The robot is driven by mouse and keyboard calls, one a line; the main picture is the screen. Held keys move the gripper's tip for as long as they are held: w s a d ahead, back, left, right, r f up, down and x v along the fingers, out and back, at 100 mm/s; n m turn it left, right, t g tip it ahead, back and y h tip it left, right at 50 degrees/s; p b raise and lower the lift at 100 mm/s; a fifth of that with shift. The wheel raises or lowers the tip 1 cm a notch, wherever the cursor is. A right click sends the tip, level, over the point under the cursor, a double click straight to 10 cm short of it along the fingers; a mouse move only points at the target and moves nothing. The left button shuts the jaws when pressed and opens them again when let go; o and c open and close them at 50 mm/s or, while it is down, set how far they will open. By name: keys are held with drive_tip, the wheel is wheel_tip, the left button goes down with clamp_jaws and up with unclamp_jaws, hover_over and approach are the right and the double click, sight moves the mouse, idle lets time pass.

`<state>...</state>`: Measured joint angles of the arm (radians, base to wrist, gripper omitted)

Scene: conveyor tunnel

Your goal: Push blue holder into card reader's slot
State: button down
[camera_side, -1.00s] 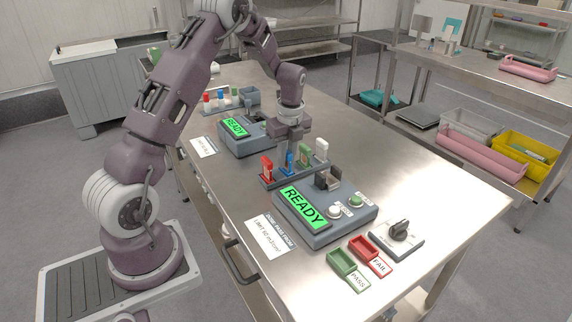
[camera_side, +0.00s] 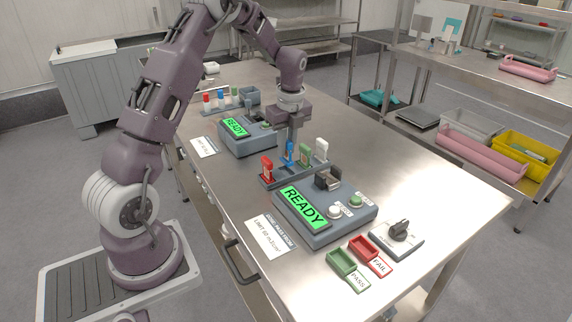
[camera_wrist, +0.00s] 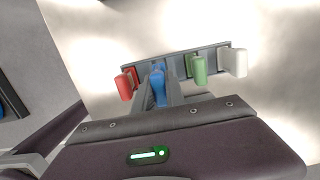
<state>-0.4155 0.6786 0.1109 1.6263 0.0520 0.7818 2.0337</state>
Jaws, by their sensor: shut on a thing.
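The blue holder (camera_side: 289,152) is between the fingers of my gripper (camera_side: 291,142), which is shut on its upper part. It stands upright above the grey rack (camera_side: 268,183), between the red and green holders; I cannot tell whether its lower end is clear of the rack. In the wrist view the blue holder (camera_wrist: 158,88) shows between both fingers (camera_wrist: 159,94). The nearer card reader (camera_side: 318,222) has a green READY screen and a dark slot bracket (camera_side: 328,179) at its back. A second reader (camera_side: 247,141) with a READY screen stands farther back.
The rack also holds a red (camera_side: 267,168), a green (camera_side: 305,154) and a white holder (camera_side: 321,149). A green PASS tray (camera_side: 342,262), a red FAIL tray (camera_side: 370,249) and a knob box (camera_side: 398,235) lie in front. The table's right side is clear.

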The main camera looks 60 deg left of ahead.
idle(0.3)
wheel_tip(320, 180, up, 15)
drive_tip(key=w+d, duration=0.5)
drive_tip(key=d, duration=0.7)
wheel_tip(320, 180, down, 10)
drive_tip(key=shift+d+f, duration=0.15)
drive_tip(key=shift+f, duration=0.05)
drive_tip(key=shift+f, duration=0.15)
drive_tip(key=shift+f, duration=1.95)
drive_tip(key=shift+s+f, duration=0.1)
drive_tip(key=shift+f, duration=0.2)
